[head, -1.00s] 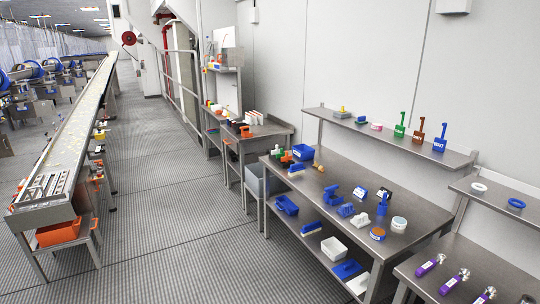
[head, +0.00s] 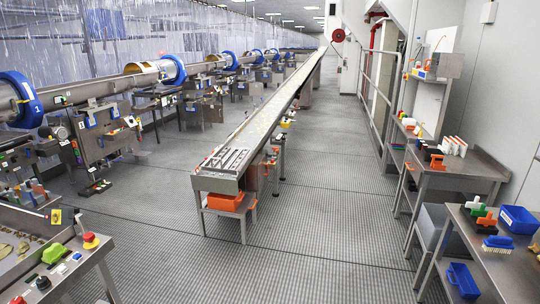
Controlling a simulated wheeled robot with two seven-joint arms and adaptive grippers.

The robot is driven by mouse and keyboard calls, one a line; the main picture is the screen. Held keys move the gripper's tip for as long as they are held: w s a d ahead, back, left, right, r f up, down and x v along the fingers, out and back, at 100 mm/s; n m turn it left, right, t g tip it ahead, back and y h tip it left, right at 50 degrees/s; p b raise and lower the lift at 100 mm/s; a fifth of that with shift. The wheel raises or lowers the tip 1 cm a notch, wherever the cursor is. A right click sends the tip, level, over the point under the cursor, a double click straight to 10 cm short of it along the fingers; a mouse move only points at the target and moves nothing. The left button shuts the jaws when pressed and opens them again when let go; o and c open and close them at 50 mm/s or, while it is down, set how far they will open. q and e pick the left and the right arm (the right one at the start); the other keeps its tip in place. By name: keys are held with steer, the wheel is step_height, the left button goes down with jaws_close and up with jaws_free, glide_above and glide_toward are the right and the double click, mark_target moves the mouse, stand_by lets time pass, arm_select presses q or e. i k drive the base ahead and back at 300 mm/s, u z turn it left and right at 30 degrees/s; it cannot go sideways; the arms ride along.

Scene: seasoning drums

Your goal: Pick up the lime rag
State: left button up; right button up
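A bright lime-green lump (head: 53,254), which looks like the lime rag, lies on the steel surface (head: 104,243) at the bottom left of the head view. It sits near the front of that surface, left of a red button on a yellow base (head: 90,240). Small dark, blue and white items lie just in front of and beside it. Neither of my grippers is in view.
A long conveyor (head: 262,128) runs away down the middle, with an orange bin (head: 226,201) beneath its near end. Steel tables (head: 467,222) with tools line the right. Drums with blue rings (head: 20,98) stand at the left. Floor (head: 240,262) before the conveyor is clear.

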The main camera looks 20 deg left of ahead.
mark_target(53, 254)
steer(key=u, duration=0.95)
steer(key=i, duration=1.05)
steer(key=u, duration=0.95)
steer(key=i, duration=1.15)
steer(key=u, duration=0.25)
